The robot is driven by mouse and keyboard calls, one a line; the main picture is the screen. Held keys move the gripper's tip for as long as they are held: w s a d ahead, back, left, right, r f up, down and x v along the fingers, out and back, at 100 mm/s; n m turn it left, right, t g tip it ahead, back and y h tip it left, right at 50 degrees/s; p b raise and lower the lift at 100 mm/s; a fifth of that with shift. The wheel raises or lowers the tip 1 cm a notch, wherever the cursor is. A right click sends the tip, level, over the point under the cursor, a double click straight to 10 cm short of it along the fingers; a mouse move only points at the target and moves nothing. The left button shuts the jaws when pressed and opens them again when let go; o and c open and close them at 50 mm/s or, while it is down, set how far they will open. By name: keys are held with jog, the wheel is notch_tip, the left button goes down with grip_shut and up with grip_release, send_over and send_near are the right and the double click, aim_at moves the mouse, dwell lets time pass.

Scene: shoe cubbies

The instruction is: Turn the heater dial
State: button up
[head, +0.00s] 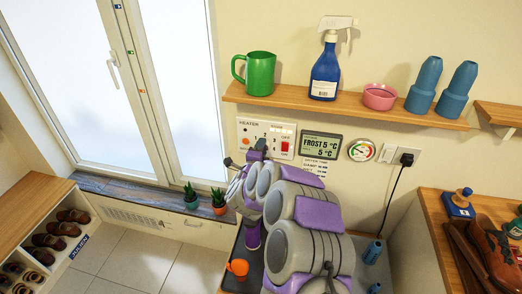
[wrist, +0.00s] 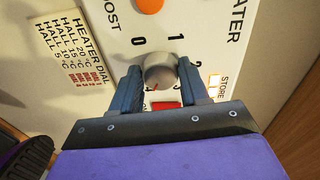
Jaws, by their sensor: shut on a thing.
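The heater panel (head: 273,128) is a white plate on the wall below the shelf, with printed numbers, an orange round part (head: 245,142) and a red switch (head: 285,147). The grey round heater dial (wrist: 159,69) sits between the two dark fingers of my gripper (wrist: 159,65) in the wrist view. The fingers are shut on its sides. 0, 1 and 2 show around it; the lower numbers are partly hidden. A small red mark shows near the dial's lower edge. In the head view my gripper (head: 260,144) covers the dial.
A label headed HEATER DIAL (wrist: 76,50) lists hall temperatures. A display (head: 321,145) reads FROST 5 °C, beside a round gauge (head: 361,150). The shelf (head: 300,101) above holds a green jug (head: 261,74), a spray bottle (head: 325,72) and a pink bowl (head: 380,96). Potted plants (head: 218,205) stand below left.

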jog(key=o, duration=0.9)
jog(key=shift+f, duration=0.3)
jog(key=shift+o, duration=0.8)
jog(key=shift+r, duration=0.15)
jog(key=p+v, duration=0.3)
jog(key=v, duration=1.4)
jog(key=shift+a, duration=0.2)
jog(key=shift+s, duration=0.1)
